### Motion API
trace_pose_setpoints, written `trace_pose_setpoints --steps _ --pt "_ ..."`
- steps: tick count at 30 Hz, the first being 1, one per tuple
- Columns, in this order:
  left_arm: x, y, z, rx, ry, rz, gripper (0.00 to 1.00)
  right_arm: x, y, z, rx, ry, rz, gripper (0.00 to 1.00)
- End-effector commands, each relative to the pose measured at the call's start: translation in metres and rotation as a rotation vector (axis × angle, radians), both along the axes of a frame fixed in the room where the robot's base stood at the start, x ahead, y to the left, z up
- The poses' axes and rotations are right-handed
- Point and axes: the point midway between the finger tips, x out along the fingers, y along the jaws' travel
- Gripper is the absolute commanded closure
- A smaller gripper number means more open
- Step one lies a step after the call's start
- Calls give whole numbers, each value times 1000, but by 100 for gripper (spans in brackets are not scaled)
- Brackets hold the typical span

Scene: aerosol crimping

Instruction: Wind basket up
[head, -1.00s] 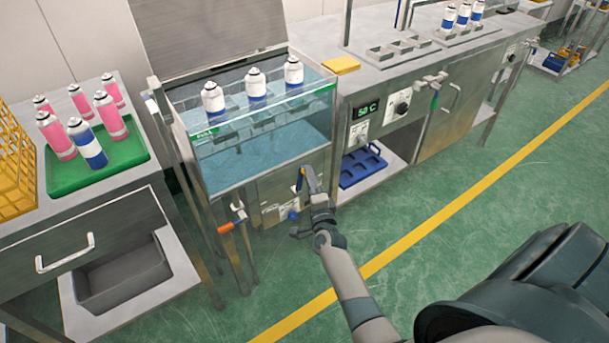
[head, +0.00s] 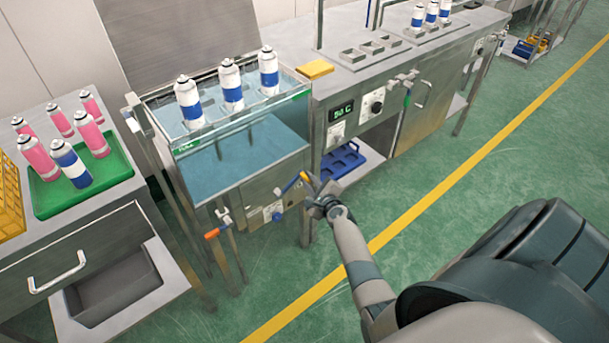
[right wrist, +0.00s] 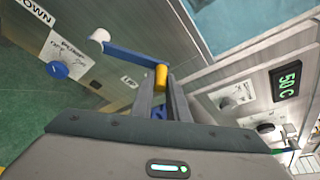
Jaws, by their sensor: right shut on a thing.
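The basket (head: 215,124) sits at the top of the water bath and holds three white-and-blue cans (head: 232,88); the cans stand upright above the water (head: 235,160). A crank with a blue arm (head: 291,186) and a yellow handle (head: 304,176) is on the bath's front. The right wrist view also shows its blue arm (right wrist: 130,56) and yellow handle (right wrist: 161,76). My right gripper (head: 311,184) is shut on the yellow handle; its two fingers show in the right wrist view (right wrist: 161,92). My left gripper is not in view.
A blue round knob (right wrist: 57,69) is beside the crank. An orange-handled valve (head: 212,233) stands out at the bath's lower left. A green tray (head: 50,205) with pink cans is on the left bench. The floor in front is clear.

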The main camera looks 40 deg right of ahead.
Motion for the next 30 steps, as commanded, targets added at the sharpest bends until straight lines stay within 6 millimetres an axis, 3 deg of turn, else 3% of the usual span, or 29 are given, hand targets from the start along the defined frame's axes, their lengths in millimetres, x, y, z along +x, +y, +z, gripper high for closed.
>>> trace_pose_setpoints --steps 4,15,30 --pt "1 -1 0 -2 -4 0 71 0 -12 -12 135 2 -8 100" --pt "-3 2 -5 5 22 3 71 0 -17 -43 419 13 -6 100" --pt "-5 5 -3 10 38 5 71 -1 -16 -55 520 20 -5 100"
